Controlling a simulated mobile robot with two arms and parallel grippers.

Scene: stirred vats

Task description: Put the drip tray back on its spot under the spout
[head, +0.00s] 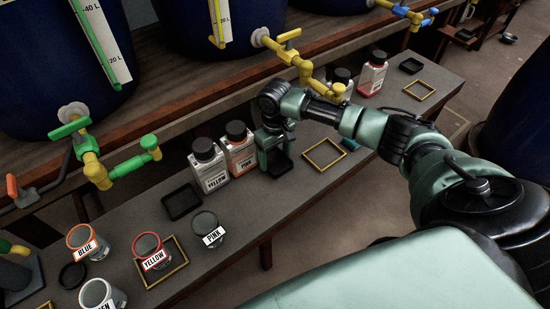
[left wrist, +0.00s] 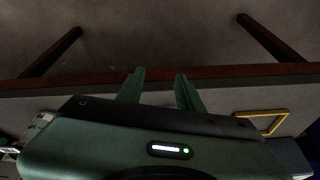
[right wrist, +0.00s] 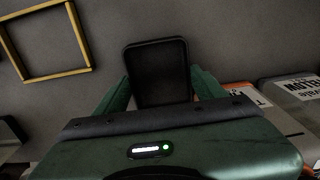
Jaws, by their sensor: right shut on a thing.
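A black square drip tray (head: 282,163) is between the fingers of my right gripper (head: 273,160), low over the bench; I cannot tell if it touches. The tray (right wrist: 158,72) fills the gap between the fingers in the right wrist view. An empty yellow square outline (head: 325,154) lies on the bench just right of the gripper; it also shows in the right wrist view (right wrist: 47,42). The yellow spout (head: 338,89) hangs behind that outline. My left gripper (left wrist: 159,75) is open and empty in the left wrist view, and out of the head view.
White and red bottles (head: 208,166) stand close left of the right gripper. Other black trays (head: 182,202) lie on the bench (head: 250,225). Labelled jars (head: 208,231) stand at the front left. Another yellow outline (head: 419,91) is farther right. A green tap (head: 97,172) sticks out on the left.

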